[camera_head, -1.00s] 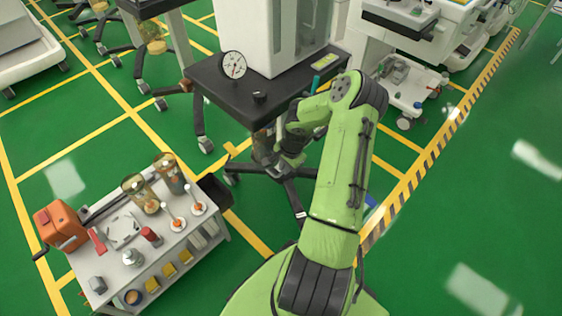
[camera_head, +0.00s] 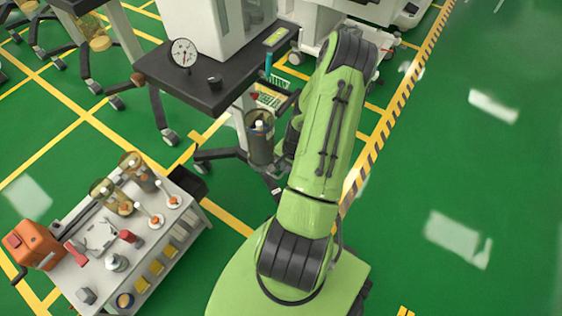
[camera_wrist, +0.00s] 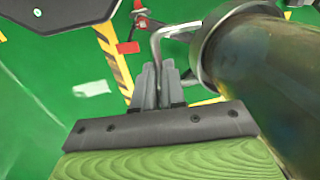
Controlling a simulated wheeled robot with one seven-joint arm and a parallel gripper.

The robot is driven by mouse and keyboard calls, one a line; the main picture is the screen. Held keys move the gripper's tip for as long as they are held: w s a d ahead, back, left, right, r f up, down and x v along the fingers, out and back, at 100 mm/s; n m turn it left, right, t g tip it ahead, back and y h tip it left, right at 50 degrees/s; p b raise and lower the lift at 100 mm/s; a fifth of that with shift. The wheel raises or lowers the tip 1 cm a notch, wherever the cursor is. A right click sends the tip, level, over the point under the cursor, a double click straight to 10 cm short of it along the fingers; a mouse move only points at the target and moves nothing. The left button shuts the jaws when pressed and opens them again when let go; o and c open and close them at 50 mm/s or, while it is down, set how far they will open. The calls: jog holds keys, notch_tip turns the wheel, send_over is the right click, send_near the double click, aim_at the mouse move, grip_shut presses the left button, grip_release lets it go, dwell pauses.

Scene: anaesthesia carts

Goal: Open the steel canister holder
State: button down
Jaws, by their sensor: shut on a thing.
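The steel canister holder (camera_wrist: 207,45) is a metal ring with a bent bar, at the top right in the wrist view. A tall, dark, translucent canister (camera_wrist: 262,85) sits in the ring. My gripper (camera_wrist: 157,72) is shut on the bar's end, just left of the canister. In the head view the canister (camera_head: 260,143) hangs below the black-topped cart (camera_head: 215,83), with small items showing in its top. My gripper is hidden behind my green arm there.
A white trolley (camera_head: 203,232) with an orange box (camera_head: 34,246), jars and small bottles stands at lower left. A round gauge (camera_head: 183,53) stands on the cart top. The cart's dark wheeled legs spread below the canister. Green floor is clear at right.

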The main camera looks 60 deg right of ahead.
jog(key=shift+s, duration=0.15)
jog(key=c, duration=1.2)
grip_release()
notch_tip(320, 180, up, 16)
jog(key=s+p, duration=0.2)
jog(key=p, duration=0.3)
jog(key=shift+s+f+p, duration=0.25)
jog(key=shift+s+p, duration=0.1)
jog(key=shift+p, duration=0.05)
jog(key=shift+d, duration=0.1)
